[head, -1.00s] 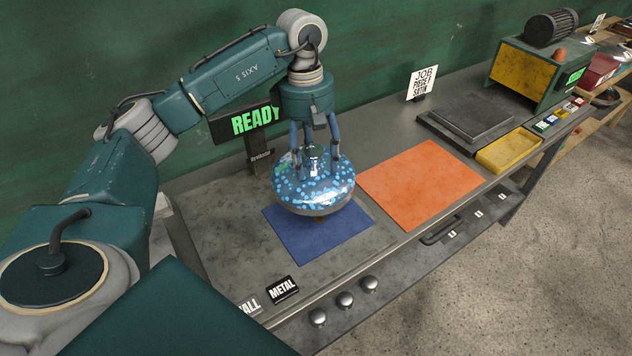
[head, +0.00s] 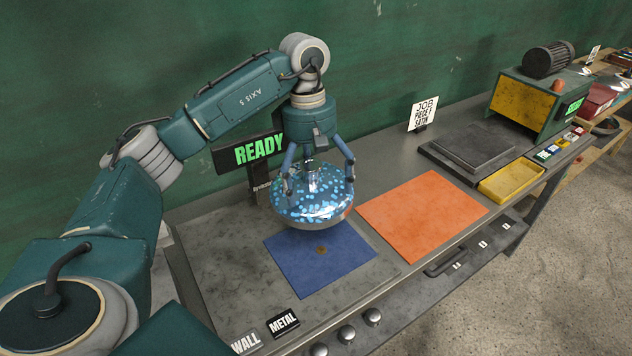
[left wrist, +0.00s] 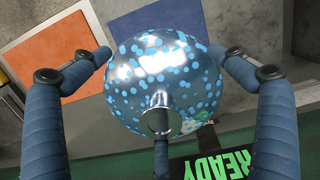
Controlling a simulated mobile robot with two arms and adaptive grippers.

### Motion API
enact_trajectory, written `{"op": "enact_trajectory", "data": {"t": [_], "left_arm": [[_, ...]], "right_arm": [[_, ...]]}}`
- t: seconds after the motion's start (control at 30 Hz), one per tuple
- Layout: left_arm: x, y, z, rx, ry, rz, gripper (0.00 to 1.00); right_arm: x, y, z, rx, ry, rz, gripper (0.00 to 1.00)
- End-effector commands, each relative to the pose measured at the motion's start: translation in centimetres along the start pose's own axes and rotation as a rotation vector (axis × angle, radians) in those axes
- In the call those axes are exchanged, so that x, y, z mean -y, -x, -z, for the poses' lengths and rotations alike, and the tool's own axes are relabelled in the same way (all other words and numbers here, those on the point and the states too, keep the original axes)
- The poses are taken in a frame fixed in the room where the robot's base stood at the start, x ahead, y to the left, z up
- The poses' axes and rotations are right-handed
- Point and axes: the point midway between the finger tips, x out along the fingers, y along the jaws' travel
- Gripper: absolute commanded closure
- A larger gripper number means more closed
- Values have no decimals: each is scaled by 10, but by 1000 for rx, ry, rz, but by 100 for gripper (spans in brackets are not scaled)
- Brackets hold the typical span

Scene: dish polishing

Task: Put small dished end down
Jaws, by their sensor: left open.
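The small dished end (head: 310,203), a shiny bowl-like piece covered in blue dots, is at the far edge of the blue mat (head: 320,275). I cannot tell whether its underside touches the surface. My left gripper (head: 318,188) is above it, fingers spread wide. In the left wrist view the dished end (left wrist: 165,75) lies between my left gripper's (left wrist: 165,85) spread fingers, with a short shiny stub (left wrist: 160,118) at its middle. The side fingers stand apart from the stub; the third finger is near it. My right gripper is not in view.
An orange mat (head: 420,215) lies to the right and is clear. A READY sign (head: 258,150) stands behind. Further right are a dark plate (head: 475,145), a yellow tray (head: 511,183) and a green machine (head: 535,95).

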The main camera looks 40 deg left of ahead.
Motion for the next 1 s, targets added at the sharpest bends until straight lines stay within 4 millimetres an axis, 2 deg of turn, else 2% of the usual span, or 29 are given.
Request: {"op": "enact_trajectory", "data": {"t": [0.23, 0.37, 0.5, 0.8, 1.0], "left_arm": [[-2, 12, 0, 0, 0, -7, 0], [-2, 35, 0, -1, 0, -10, 0], [-3, 70, 1, -1, 0, -12, 0], [-2, 107, 1, 0, -2, -5, 0], [-2, 119, 1, 1, -1, -4, 0]], "right_arm": [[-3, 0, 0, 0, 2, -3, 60], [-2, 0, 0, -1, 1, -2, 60], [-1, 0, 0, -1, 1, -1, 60], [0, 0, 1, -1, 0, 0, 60], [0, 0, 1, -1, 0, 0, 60]]}}
